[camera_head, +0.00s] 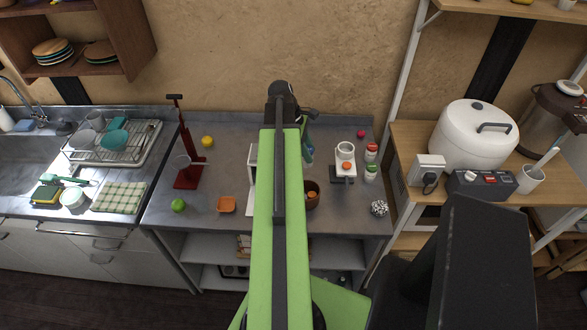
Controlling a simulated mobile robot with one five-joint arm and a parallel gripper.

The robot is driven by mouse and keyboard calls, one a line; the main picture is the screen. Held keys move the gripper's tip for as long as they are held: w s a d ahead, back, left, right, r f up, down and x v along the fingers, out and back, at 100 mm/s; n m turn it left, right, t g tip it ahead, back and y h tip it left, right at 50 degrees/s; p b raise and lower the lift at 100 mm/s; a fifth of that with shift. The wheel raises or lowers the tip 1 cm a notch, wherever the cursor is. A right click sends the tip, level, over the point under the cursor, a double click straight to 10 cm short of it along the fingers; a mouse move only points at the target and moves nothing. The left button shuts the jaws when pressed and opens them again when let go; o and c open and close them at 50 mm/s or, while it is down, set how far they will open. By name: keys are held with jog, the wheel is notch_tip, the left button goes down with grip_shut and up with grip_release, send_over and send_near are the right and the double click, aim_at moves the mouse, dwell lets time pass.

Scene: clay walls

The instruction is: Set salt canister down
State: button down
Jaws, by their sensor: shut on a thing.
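My green and black arm rises through the middle of the view, and its dark upper end (283,92) stands over the back of the grey counter (225,150). My gripper cannot be made out; the arm hides what lies behind it. I cannot see a salt canister held, nor pick one out with certainty. Two small white containers stand at the counter's right, one with a red lid (371,153) and one with a green-and-red top (370,173); their labels are too small to read.
A red stand (187,155), yellow item (207,141), green apple (178,205) and orange dish (226,204) are at left. A white device (344,160), brown pot (311,195) and speckled ball (379,208) are at right. The counter's front left-centre has bare room.

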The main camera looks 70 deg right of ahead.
aim_at(308, 167)
notch_tip(308, 167, down, 8)
jog(key=b, duration=0.6)
jog(key=shift+r, duration=0.2)
jog(key=shift+f, duration=0.2)
jog(key=c, duration=0.9)
grip_release()
jog(key=shift+r, duration=0.1)
